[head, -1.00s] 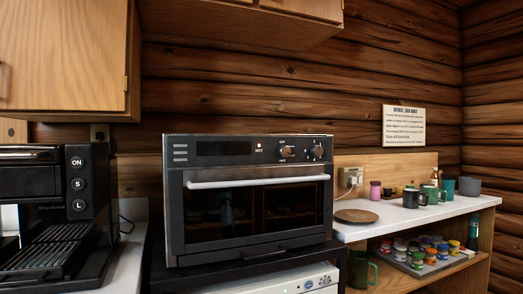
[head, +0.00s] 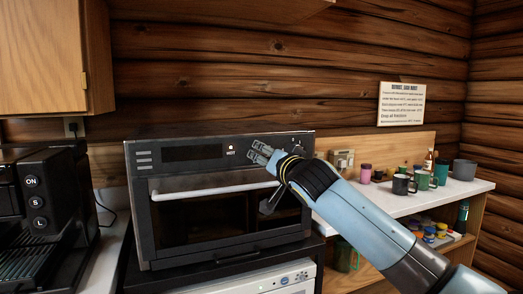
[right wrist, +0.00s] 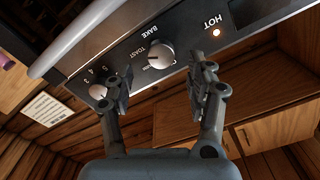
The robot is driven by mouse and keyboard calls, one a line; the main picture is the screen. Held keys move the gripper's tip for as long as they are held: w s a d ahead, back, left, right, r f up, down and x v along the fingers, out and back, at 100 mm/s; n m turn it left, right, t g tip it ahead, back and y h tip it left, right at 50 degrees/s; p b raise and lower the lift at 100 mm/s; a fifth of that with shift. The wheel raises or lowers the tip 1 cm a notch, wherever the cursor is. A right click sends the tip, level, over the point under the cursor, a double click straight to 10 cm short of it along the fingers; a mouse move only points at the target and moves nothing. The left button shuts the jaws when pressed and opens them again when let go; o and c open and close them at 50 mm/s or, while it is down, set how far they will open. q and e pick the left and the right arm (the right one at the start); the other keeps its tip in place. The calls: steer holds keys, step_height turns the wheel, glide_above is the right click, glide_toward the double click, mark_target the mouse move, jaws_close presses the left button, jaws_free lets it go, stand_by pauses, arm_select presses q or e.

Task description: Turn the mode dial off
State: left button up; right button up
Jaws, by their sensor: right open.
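The black toaster oven (head: 143,215) stands on the counter, with its front toward me. In the right wrist view its mode dial (right wrist: 160,53) is a silver knob with BAKE and TOAST printed around it. I cannot tell which mark it points to. My left gripper is not in view.
A second knob (right wrist: 98,92) with numbers is close to one finger. The HOT light (right wrist: 216,32) glows. The oven handle (head: 213,190) runs below the panel. A coffee machine (head: 35,215) stands left, and mugs (head: 403,185) stand on the right shelf.

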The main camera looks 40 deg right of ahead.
mark_target(261, 153)
steer(key=shift+p+x, duration=0.35)
steer(key=shift+x, duration=1.8)
steer(key=shift+a, duration=0.1)
steer(key=c, duration=1.1)
steer(key=shift+c, duration=0.2)
